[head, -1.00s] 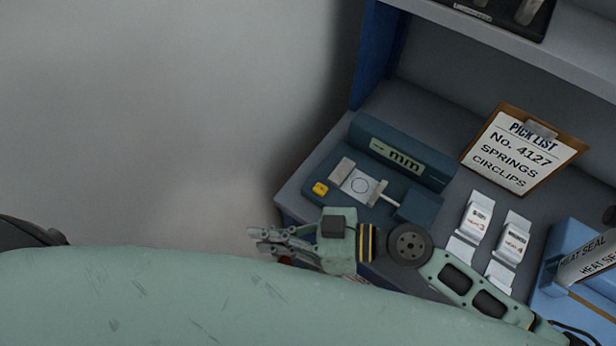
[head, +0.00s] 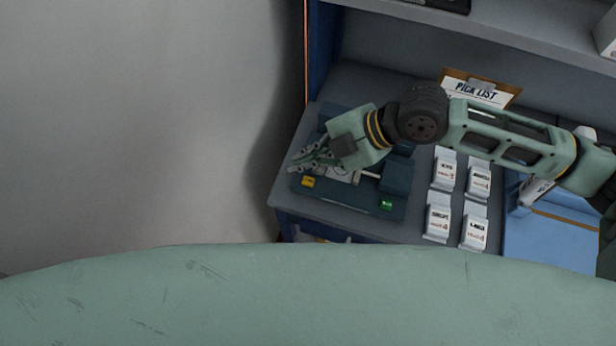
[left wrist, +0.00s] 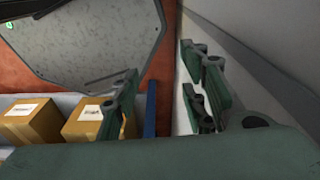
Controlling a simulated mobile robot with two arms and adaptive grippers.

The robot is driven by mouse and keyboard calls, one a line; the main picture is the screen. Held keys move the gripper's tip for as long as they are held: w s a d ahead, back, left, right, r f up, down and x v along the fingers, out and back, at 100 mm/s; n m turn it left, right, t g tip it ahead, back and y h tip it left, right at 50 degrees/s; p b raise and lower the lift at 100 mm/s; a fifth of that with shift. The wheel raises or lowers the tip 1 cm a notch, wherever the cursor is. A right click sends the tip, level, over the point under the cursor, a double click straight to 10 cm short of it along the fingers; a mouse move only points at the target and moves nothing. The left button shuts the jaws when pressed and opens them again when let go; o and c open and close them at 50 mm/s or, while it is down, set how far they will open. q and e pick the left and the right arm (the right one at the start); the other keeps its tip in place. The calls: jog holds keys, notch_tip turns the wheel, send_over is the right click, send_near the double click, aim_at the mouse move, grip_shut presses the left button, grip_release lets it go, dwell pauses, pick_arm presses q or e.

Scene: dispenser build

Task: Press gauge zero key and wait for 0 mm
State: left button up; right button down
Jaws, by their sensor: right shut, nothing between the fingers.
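The dark blue gauge (head: 350,201) stands on the bench in the head view. It has a yellow key (head: 308,182) at its left end and a green key (head: 386,205) at its front right; I cannot read a zero mark on either. Its mm display is hidden behind my right gripper and arm. My right gripper (head: 297,163) is shut and empty, with its fingertips just behind the yellow key in the picture; I see no clear contact. My left gripper (left wrist: 162,98) shows only in the left wrist view, open, with nothing between its fingers.
Several white labelled bins (head: 438,218) stand right of the gauge. A pick list clipboard (head: 480,90) stands behind, partly covered by my arm. A blue machine (head: 545,232) is at the right. Cardboard boxes (left wrist: 30,122) show in the left wrist view.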

jog(key=b, duration=0.7)
send_over(308, 182)
jog(key=s, duration=0.1)
jog(key=f, duration=0.8)
jog(key=shift+s+a+f, duration=0.1)
jog(key=shift+s+a, duration=0.1)
jog(key=shift+a, duration=0.15)
jog(key=shift+f, duration=0.3)
jog(key=shift+f, duration=0.1)
jog(key=shift+f, duration=0.3)
